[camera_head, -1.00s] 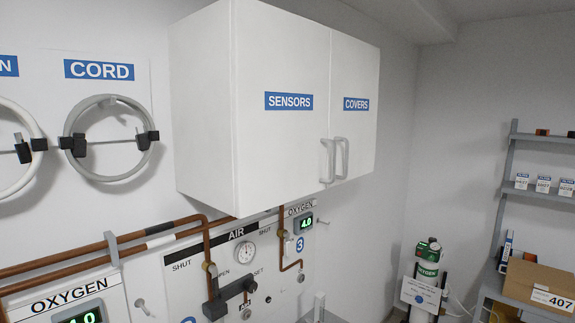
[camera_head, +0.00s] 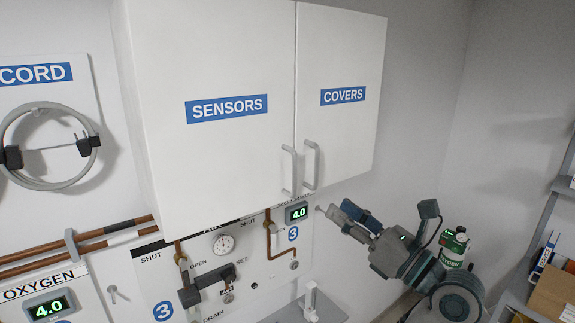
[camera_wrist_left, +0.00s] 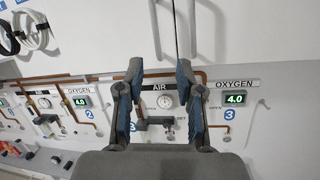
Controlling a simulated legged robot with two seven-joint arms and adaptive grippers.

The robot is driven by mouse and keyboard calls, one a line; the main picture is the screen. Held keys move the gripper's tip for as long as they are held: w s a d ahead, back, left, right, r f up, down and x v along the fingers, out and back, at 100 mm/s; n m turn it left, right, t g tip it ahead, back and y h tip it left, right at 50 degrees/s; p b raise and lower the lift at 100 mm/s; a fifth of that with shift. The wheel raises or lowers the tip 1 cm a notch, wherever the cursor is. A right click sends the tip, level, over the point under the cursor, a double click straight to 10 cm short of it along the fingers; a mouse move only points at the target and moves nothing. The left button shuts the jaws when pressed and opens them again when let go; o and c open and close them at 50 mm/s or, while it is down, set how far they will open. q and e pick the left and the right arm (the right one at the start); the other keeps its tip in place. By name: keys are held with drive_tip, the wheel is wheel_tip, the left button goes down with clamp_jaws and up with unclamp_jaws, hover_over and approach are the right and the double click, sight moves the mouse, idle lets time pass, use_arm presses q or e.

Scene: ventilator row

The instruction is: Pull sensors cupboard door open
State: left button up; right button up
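The sensors cupboard door (camera_head: 215,145) is the left white door of the wall cupboard, with a blue SENSORS label (camera_head: 227,108). It looks shut, flush with the covers door (camera_head: 340,60). Its grey upright bar handle (camera_head: 289,171) is at the lower right corner, close beside the covers door handle (camera_head: 311,165). My left gripper (camera_head: 345,212) is below and right of both handles, apart from them. In the left wrist view its blue-padded fingers (camera_wrist_left: 160,68) are spread with nothing between them, and the sensors handle (camera_wrist_left: 155,28) shows above them. My right gripper is not in view.
Below the cupboard is a gas panel with an air gauge (camera_head: 223,243), copper pipes (camera_head: 85,240) and a black valve block (camera_head: 205,284). A coiled cord (camera_head: 48,146) hangs at left. A green-topped oxygen cylinder (camera_head: 455,243) and a shelf with a box (camera_head: 553,292) stand at right.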

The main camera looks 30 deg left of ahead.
use_arm(q)
drive_tip(key=s+d+r+t+h, duration=0.1)
drive_tip(key=s+d+r+h, duration=0.2)
drive_tip(key=s+d+r, duration=0.15)
drive_tip(key=p, duration=0.4)
approach(297, 176)
drive_tip(key=shift+n+h, duration=0.3)
drive_tip(key=x, duration=0.9)
drive_tip(key=shift+s+a+r, duration=0.2)
drive_tip(key=shift+s+r, duration=0.05)
drive_tip(key=shift+w+a, duration=0.1)
drive_tip(key=shift+w, duration=0.15)
drive_tip(key=shift+w+d+r, duration=0.15)
drive_tip(key=shift+w+d, duration=0.05)
drive_tip(key=shift+w, duration=0.05)
drive_tip(key=shift+a, duration=0.15)
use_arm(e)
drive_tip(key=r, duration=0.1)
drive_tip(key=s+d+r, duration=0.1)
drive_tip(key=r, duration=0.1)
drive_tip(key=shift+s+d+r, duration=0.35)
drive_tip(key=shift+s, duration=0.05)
